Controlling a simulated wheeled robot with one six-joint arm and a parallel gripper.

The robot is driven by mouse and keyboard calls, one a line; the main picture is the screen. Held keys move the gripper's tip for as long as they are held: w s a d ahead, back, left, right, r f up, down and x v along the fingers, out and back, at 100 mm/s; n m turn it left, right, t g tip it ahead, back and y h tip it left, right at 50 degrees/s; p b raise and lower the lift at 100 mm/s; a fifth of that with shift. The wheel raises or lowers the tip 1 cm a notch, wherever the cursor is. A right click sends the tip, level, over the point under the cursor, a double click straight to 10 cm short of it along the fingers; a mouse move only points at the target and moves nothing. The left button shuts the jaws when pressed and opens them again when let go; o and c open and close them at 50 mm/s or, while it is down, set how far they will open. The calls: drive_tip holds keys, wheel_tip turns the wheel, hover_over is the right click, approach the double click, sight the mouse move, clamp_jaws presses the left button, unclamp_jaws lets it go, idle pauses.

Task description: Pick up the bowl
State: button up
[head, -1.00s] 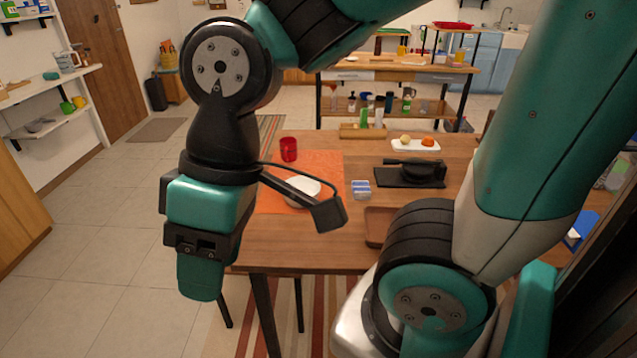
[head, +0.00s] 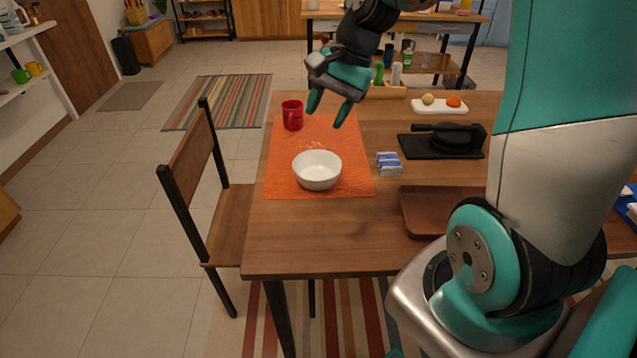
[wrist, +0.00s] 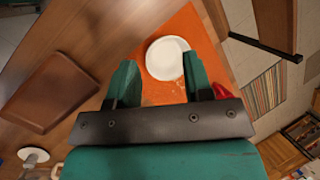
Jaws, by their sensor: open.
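The white bowl (head: 317,171) stands upright on the orange placemat (head: 355,185) on the wooden table. It looks empty. My gripper (head: 328,116) is open and empty, above the far part of the placemat, beyond and higher than the bowl. In the wrist view the bowl (wrist: 167,58) shows between and past the two teal fingers (wrist: 158,82), nearer the right finger, which hides a little of its edge. The gripper and bowl are apart.
A red mug (head: 292,115) stands at the placemat's far left corner. Right of the placemat are small blue-and-white packets (head: 389,164), a brown tray (head: 425,210), a black pan on a dark board (head: 415,147), and a white food plate (head: 439,109). A chair (head: 228,215) stands at the left.

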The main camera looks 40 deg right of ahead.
drive_tip(key=w+d+f+m+b, duration=0.1)
drive_tip(key=w+d+f+m, duration=0.1)
drive_tip(key=d+f+m, duration=0.6)
drive_tip(key=n+b, duration=0.1)
approach(331, 176)
drive_tip(key=shift+t, duration=0.3)
drive_tip(key=x, duration=0.5)
drive_tip(key=shift+s+a, duration=0.1)
drive_tip(key=shift+b+x, duration=0.35)
drive_tip(key=shift+x, duration=2.7)
drive_tip(key=shift+s, duration=0.2)
clamp_jaws()
